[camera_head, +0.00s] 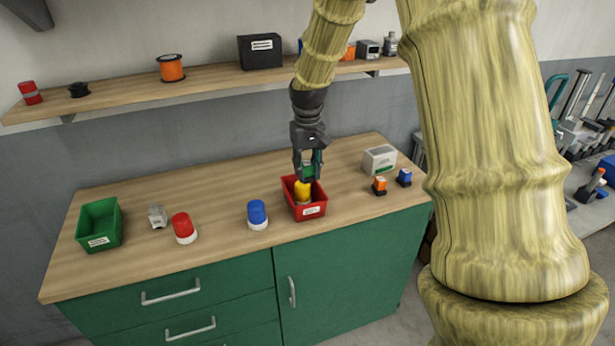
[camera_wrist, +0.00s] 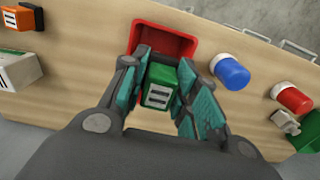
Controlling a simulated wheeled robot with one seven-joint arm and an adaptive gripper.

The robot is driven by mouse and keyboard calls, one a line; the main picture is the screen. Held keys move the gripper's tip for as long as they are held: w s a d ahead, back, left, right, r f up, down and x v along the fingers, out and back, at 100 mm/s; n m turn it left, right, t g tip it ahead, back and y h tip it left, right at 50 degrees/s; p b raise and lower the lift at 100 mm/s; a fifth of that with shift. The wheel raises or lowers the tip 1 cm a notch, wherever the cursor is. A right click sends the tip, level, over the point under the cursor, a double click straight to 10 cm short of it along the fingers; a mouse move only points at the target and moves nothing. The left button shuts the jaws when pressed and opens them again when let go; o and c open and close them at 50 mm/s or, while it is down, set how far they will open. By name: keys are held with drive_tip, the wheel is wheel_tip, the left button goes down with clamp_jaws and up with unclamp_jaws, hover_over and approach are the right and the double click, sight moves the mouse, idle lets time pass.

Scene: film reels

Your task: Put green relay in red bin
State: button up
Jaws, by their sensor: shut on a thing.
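The green relay (camera_head: 307,171) is held between the fingers of my gripper (camera_head: 308,177), above the red bin (camera_head: 311,212). In the wrist view the green relay (camera_wrist: 159,87), with a pale labelled face, sits between the two teal-padded fingers of my gripper (camera_wrist: 166,85). The red bin (camera_wrist: 172,38) lies beyond it there, its inside partly hidden by the relay and fingers. A yellow-topped object (camera_head: 303,190) shows at the bin in the head view, just below the relay. I cannot tell if the relay touches it.
On the wooden worktop (camera_head: 160,258) stand a green bin (camera_head: 117,226), a red-capped light (camera_head: 183,227) and a blue-capped light (camera_head: 257,213). Right of the red bin are a pale box (camera_head: 379,159), an orange switch (camera_head: 379,186) and a blue one (camera_head: 404,177). A shelf (camera_head: 125,98) runs behind.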

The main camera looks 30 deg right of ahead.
sight(307, 181)
drive_tip(key=shift+f+p, duration=0.5)
drive_tip(key=shift+f, duration=1.2)
drive_tip(key=shift+s+f, duration=0.1)
drive_tip(key=shift+f, duration=0.3)
drive_tip(key=shift+f, duration=0.15)
drive_tip(key=o, duration=1)
wheel_tip(307, 181, up, 13)
drive_tip(key=shift+r+b, duration=0.1)
drive_tip(key=shift+b, duration=1.1)
